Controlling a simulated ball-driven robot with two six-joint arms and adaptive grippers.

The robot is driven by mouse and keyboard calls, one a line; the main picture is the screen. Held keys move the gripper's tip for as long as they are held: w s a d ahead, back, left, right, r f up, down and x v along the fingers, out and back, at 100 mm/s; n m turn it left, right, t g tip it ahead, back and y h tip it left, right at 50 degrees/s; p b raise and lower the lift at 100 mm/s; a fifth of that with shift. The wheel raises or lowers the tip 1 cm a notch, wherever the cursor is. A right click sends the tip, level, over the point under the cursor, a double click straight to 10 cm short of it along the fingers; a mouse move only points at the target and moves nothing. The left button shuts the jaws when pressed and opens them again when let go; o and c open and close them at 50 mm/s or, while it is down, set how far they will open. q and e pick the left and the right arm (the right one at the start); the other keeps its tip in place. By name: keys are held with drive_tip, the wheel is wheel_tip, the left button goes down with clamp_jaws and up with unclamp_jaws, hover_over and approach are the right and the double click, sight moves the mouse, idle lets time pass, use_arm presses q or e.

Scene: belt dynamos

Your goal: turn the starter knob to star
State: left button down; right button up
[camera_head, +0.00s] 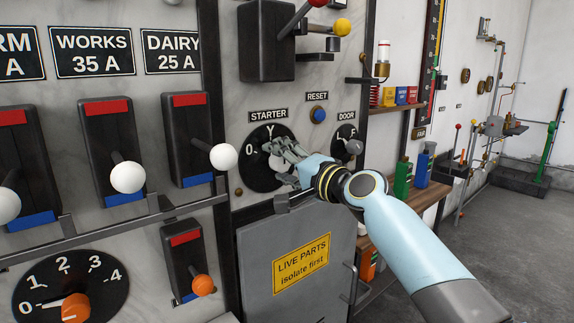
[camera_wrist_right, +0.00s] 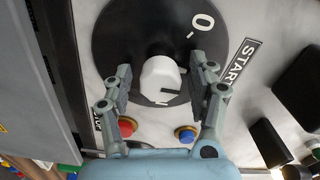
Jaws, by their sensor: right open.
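The starter dial is a round black disc (camera_head: 252,178) on the pale panel under the STARTER label, with 0 at its left and Y at its top. Its knob (camera_wrist_right: 160,78) is pale in the right wrist view, at the middle of the dial (camera_wrist_right: 112,35). My right gripper (camera_head: 279,152) is at the dial and hides part of it. In the wrist view my right gripper (camera_wrist_right: 161,84) is open, one finger on each side of the knob, with visible gaps. I cannot tell which mark the knob points to. My left gripper is not in view.
The blue reset button (camera_head: 318,114) and the door dial (camera_head: 344,132) are close right of the starter dial. A lever with a white ball (camera_head: 223,157) sticks out at its left. A grey cabinet door (camera_head: 258,262) with a yellow sign is below.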

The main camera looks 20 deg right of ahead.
drive_tip(key=v, duration=1.2)
drive_tip(key=s+d+f+g+h+b, duration=0.25)
drive_tip(key=s+f+b, duration=0.2)
drive_tip(key=f, duration=1.25)
drive_tip(key=s+d+f+g+h+b, duration=0.1)
drive_tip(key=s+f+g+b, duration=0.3)
drive_tip(key=f, duration=1.3)
drive_tip(key=s+d+f+g+h+b, duration=0.1)
drive_tip(key=s+f+b, duration=0.35)
drive_tip(key=f, duration=1.25)
drive_tip(key=s+d+f+n+g+h+b, duration=0.2)
drive_tip(key=s+f+n+g+b, duration=0.25)
drive_tip(key=s+f, duration=1.5)
drive_tip(key=s+f+n+g, duration=0.2)
drive_tip(key=s+f+n, duration=0.1)
drive_tip(key=s, duration=0.6)
drive_tip(key=s+f+n+g, duration=0.2)
drive_tip(key=s+f+n, duration=0.2)
drive_tip(key=s, duration=0.6)
drive_tip(key=shift+s+d, duration=0.2)
drive_tip(key=shift+d, duration=0.25)
